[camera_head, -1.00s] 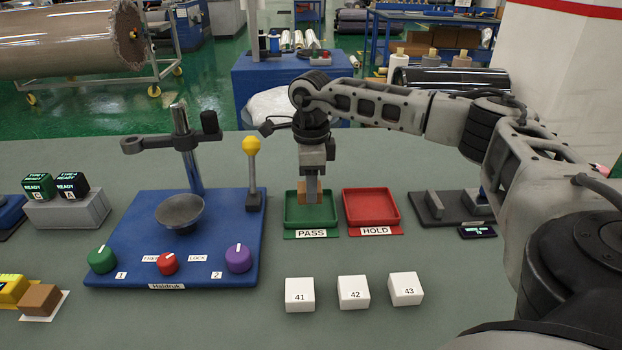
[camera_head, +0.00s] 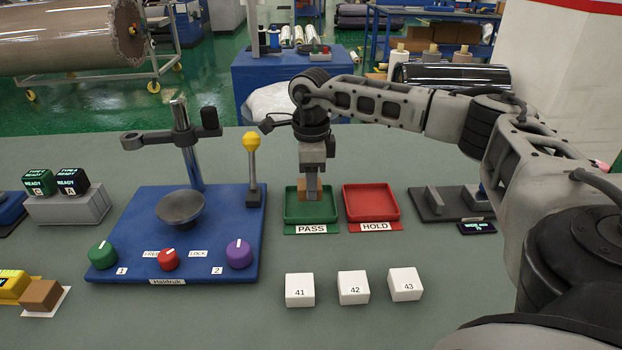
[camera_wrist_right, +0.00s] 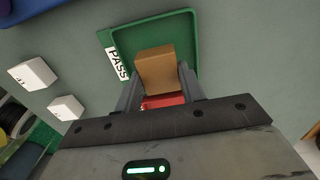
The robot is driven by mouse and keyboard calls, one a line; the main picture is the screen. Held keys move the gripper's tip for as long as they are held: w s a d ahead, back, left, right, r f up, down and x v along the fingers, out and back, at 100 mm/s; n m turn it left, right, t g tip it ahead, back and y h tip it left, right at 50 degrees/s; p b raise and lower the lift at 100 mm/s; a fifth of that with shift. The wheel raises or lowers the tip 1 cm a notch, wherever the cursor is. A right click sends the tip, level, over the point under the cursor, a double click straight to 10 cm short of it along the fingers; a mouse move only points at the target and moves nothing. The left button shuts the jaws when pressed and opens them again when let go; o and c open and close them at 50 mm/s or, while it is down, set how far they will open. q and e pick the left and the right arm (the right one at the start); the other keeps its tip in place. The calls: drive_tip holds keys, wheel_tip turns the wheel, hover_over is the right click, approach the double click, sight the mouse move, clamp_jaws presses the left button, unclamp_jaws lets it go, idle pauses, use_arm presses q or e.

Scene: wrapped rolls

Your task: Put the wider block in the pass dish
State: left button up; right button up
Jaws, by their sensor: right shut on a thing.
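A tan-brown block (camera_wrist_right: 156,68) is between the fingers of my right gripper (camera_head: 312,194), which is shut on it. In the head view the block (camera_head: 302,189) is partly hidden by the fingers. The block and fingertips are inside the outline of the green pass dish (camera_head: 290,208), low over its floor. I cannot tell whether the block touches the floor. The dish also shows in the right wrist view (camera_wrist_right: 183,28), with its PASS label to the left of the block. My left gripper is out of view.
The red HOLD dish (camera_head: 371,204) stands right beside the pass dish. White blocks (camera_head: 300,290) marked 41, 42 and 43 stand in front. A blue fixture (camera_head: 130,255) with knobs and a lever is at left. A dark gauge (camera_head: 440,206) with a small display (camera_head: 478,228) is at right.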

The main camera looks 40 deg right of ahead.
idle(0.5)
drive_tip(key=shift+f+b, duration=0.8)
drive_tip(key=shift+f, duration=0.6)
drive_tip(key=o, duration=1.1)
drive_tip(key=shift+c, duration=0.2)
